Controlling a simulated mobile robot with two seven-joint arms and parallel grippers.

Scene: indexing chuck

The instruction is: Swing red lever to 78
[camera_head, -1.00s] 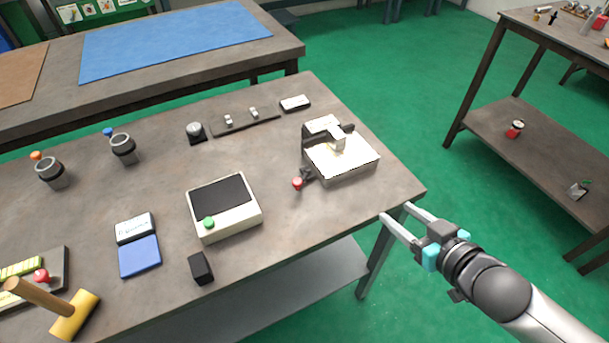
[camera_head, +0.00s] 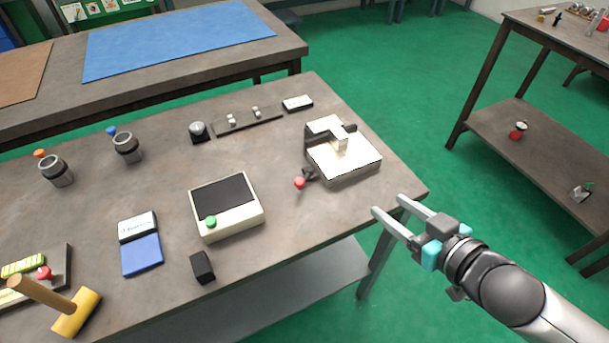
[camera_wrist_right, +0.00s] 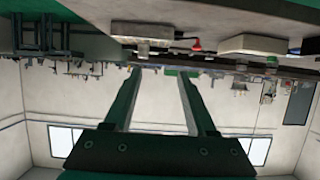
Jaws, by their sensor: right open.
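The red lever knob (camera_head: 299,183) sits on a short dark arm at the front left corner of a white and grey chuck device (camera_head: 345,160) near the right end of the grey table. The red knob (camera_wrist_right: 197,45) also shows in the right wrist view, beside the device (camera_wrist_right: 143,33), which appears upside down near the top. My right gripper (camera_head: 388,205) is open and empty, just off the table's right front corner, to the right of and apart from the knob. Any scale marks on the device are too small to read. My left gripper is not in view.
A cream box with a green button (camera_head: 226,221) stands left of the lever, with a small black block (camera_head: 202,267) in front. A mallet (camera_head: 75,312) lies at lower left. The table top (camera_head: 290,235) between the cream box and the right corner is clear.

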